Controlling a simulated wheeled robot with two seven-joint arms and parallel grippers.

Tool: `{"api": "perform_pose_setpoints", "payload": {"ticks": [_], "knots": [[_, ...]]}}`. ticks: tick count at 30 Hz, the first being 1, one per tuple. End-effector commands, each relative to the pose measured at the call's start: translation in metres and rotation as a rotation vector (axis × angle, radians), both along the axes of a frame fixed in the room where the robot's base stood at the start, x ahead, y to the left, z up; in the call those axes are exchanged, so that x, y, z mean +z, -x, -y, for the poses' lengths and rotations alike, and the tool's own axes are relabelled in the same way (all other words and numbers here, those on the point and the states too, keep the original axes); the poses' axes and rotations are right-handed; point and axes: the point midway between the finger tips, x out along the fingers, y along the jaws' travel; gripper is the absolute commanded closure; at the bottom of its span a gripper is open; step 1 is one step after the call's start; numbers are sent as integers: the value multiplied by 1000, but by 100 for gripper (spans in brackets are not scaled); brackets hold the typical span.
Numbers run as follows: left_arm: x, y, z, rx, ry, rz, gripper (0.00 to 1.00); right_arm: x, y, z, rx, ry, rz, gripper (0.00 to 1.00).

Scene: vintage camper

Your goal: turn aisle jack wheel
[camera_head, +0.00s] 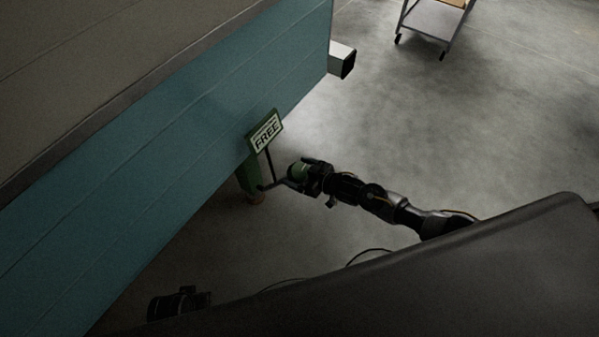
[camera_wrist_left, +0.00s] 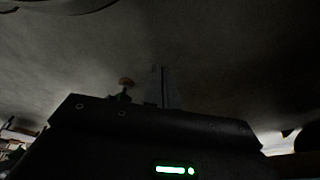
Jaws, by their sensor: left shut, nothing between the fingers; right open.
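The green jack (camera_head: 248,178) stands against the teal side of the camper, low near the floor. A sign reading FREE (camera_head: 265,133) stands on a thin post above it. A dark crank arm (camera_head: 270,186) reaches from the jack toward my right gripper. My right gripper (camera_head: 301,177) is open at the crank's outer end, around or beside a green grip-like piece (camera_head: 298,170); I cannot tell whether it touches. The wheel itself is not clearly visible. My left gripper (camera_wrist_left: 162,88) shows dimly in the left wrist view, shut and empty.
The camper's teal wall (camera_head: 170,160) fills the left side. A beam end (camera_head: 342,60) sticks out at its corner. A wheeled cart (camera_head: 432,20) stands at the far top. The concrete floor (camera_head: 450,120) to the right is clear.

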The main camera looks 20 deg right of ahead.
Motion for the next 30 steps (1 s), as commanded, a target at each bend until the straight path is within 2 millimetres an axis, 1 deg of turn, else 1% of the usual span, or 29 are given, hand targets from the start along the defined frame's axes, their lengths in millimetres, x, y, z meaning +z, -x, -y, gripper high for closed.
{"api": "perform_pose_setpoints", "payload": {"ticks": [7, 8, 15, 17, 18, 25, 27, 30], "knots": [[1, 0, 0, 0, 0, 0, 100, 0, 0, -1, 0, 0, 0, 15], [1, 0, 0, 0, 0, 0, 100, 0, 0, -1, 0, 0, 0, 17], [1, 0, 0, 0, 0, 1, 100, 0, 0, 0, 0, 0, 0, 49], [1, 0, 0, -1, 0, 1, 100, 0, 0, 0, 0, 0, 0, 57], [1, 0, 0, 0, 0, 1, 100, 0, 0, 0, 0, 0, 0, 59], [1, -1, 0, 0, 1, 7, 100, 1, 0, -1, -26, -14, -11, 59], [-11, 4, -1, -1, -2, -11, 100, 2, 1, -1, -48, -24, -20, 59], [-22, 8, -2, -2, -3, -20, 100, 2, 1, -1, -97, -44, -38, 59]]}}
